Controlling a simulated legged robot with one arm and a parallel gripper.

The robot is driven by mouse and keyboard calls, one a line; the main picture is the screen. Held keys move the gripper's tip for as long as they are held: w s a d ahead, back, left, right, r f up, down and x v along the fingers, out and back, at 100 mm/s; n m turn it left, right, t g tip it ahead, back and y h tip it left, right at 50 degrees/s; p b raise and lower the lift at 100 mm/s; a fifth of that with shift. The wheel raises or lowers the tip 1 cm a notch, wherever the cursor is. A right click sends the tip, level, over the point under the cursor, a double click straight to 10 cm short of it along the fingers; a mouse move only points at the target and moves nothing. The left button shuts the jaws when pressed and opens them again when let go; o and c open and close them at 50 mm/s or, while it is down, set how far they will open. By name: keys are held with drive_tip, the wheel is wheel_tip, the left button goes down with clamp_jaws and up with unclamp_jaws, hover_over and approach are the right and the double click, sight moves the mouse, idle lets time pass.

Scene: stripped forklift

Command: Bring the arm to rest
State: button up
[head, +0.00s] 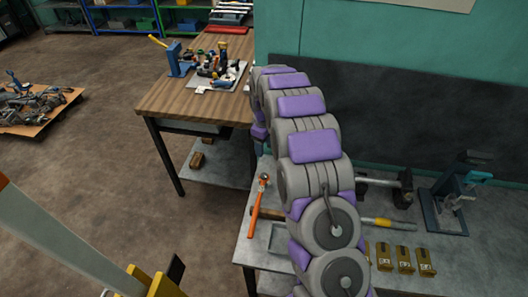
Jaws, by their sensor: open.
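My arm (308,145), grey with purple pads, rises from the bottom centre and curves up and away to the left. It passes in front of a grey metal bench (480,262) and close to the right end of a wooden table (175,98). I cannot make out my gripper; the far end of the arm is hidden behind its own links. Nothing held can be seen. Whether the arm touches the bench or table cannot be told.
On the bench lie an orange-handled hammer (257,208), a dark-headed hammer (402,188), a blue-grey press (444,205) and several brass blocks (404,260). Tools crowd the wooden table. A pallet (48,122) of parts lies left. A white beam (60,238) crosses the lower left. Floor between is clear.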

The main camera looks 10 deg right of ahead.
drive_tip(key=shift+r, duration=0.4)
